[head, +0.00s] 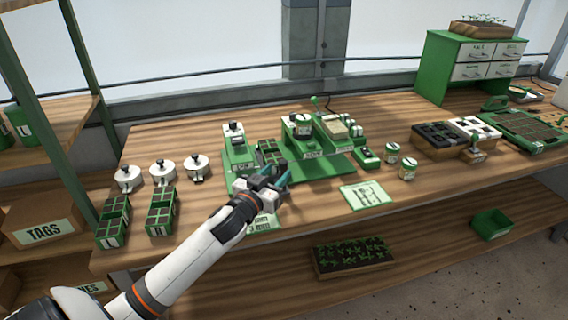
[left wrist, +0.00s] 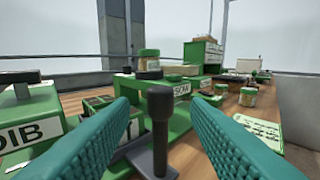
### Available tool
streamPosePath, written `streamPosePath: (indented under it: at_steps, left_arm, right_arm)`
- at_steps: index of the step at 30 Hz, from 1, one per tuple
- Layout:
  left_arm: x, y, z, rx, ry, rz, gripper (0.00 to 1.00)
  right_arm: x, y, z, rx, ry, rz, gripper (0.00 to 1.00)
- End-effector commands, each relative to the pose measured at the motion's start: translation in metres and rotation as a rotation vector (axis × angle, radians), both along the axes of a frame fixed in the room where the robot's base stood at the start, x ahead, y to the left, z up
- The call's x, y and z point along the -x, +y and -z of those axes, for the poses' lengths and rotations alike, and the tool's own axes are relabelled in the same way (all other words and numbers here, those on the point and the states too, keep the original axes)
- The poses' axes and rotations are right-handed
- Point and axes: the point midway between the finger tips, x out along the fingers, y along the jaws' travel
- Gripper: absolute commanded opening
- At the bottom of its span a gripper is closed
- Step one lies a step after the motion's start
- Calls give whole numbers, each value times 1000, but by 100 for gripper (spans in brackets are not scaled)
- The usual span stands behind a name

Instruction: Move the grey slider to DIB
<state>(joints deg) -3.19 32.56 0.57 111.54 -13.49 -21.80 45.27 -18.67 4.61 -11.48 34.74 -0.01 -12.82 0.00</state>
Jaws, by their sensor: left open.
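The green seeder (head: 310,168) stands on the bench, with a DIB block (head: 236,150) at its left and a SOW station (head: 314,154) further right. In the left wrist view, the DIB block (left wrist: 28,125) is at the left and the SOW label (left wrist: 182,90) behind. A dark grey upright handle (left wrist: 160,125), which looks like the slider's, stands between my fingers. My left gripper (head: 276,176) is open at the seeder's front edge, its teal fingers on either side of the handle with gaps showing. In the head view the gripper hides the handle. My right gripper is not in view.
A green celled tray (head: 268,149) sits between DIB and SOW. Lidded white pots (head: 163,173) and green trays (head: 160,212) stand at the left. Jars (head: 407,169) and seed trays stand right. The bench's front right is clear.

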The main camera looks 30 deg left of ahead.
Motion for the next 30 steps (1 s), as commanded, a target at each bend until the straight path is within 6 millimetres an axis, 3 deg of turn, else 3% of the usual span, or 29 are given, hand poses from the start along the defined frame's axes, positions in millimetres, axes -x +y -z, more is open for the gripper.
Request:
streamPosePath:
  at_steps: [3, 8, 20, 27, 30]
  left_arm:
    - [-21, 2, -2, -2, -2, -1, 43]
    - [-38, 3, -1, -1, -1, 0, 43]
    - [-45, 3, 0, -1, 1, 0, 43]
    - [-45, 3, 0, -1, 1, 0, 4]
    - [-45, 3, 1, -1, 1, 0, 0]
  right_arm:
    - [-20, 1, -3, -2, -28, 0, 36]
    - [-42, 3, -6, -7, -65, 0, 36]
    - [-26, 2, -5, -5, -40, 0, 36]
    - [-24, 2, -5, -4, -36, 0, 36]
    - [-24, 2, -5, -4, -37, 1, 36]
